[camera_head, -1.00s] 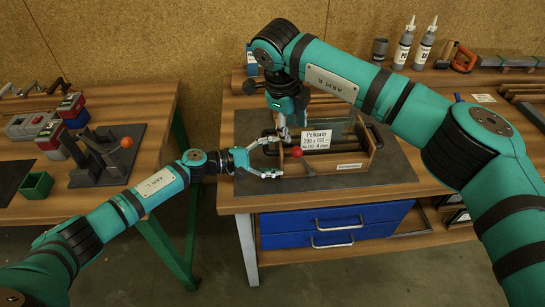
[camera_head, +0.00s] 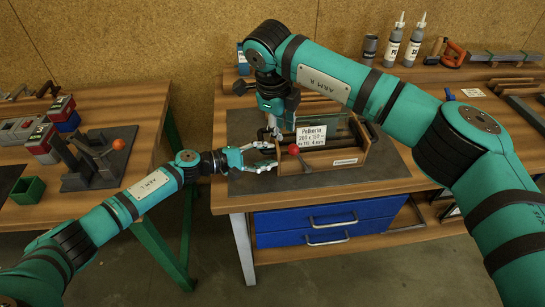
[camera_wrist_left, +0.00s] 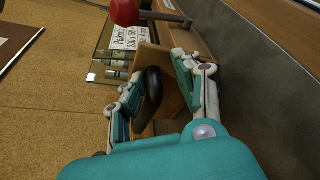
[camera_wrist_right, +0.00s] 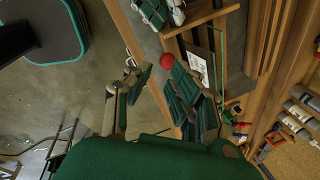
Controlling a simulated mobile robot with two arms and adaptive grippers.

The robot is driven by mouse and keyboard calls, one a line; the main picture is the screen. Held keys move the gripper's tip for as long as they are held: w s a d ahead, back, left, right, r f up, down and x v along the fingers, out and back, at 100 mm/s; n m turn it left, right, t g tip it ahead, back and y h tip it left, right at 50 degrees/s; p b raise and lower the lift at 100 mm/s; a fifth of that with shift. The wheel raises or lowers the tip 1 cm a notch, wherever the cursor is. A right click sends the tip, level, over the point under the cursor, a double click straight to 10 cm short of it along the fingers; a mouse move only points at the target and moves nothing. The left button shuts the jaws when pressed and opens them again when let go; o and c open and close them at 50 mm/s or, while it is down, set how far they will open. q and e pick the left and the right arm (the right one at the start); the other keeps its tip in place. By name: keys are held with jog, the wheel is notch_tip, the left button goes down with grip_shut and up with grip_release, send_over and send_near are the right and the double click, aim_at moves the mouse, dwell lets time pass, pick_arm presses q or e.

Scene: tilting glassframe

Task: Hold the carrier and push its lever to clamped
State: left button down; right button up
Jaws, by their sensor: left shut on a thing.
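The wooden carrier (camera_head: 335,160) stands on a dark mat on the right-hand bench, with a glass pane and a white label (camera_head: 311,135). Its lever has a red ball knob (camera_head: 293,149) near the carrier's left end; the knob also shows in the left wrist view (camera_wrist_left: 125,12). My right gripper (camera_head: 273,132) is open above that end. In the right wrist view the red knob (camera_wrist_right: 167,61) appears beyond its fingertips.
Blue drawers (camera_head: 325,222) sit under the bench. A second bench at left holds a dark fixture with an orange knob (camera_head: 118,144) and a green box (camera_head: 27,190). Bare mat lies right of the carrier.

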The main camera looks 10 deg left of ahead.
jog(key=s+a+f+g+y, duration=0.1)
jog(key=s+f, duration=0.1)
jog(key=s+a+f+m+g+y, duration=0.1)
jog(key=a+f+y, duration=0.1)
jog(key=s+a+f+y, duration=0.1)
jog(key=s+f, duration=0.1)
jog(key=shift+s+a+g+y, duration=0.25)
jog(key=shift+s+g+y, duration=0.1)
jog(key=shift+g+y, duration=0.05)
grip_shut()
jog(key=s+d+f+m+t+y, duration=0.1)
jog(key=d+f+m+t+y, duration=0.2)
jog(key=d+m+y, duration=0.7)
jog(key=d+m+t, duration=0.2)
jog(key=d+m, duration=0.2)
jog(key=m, duration=0.1)
jog(key=shift+s+f+t+y, duration=0.2)
jog(key=shift+s+t+y, duration=0.1)
jog(key=shift+t+y, duration=0.1)
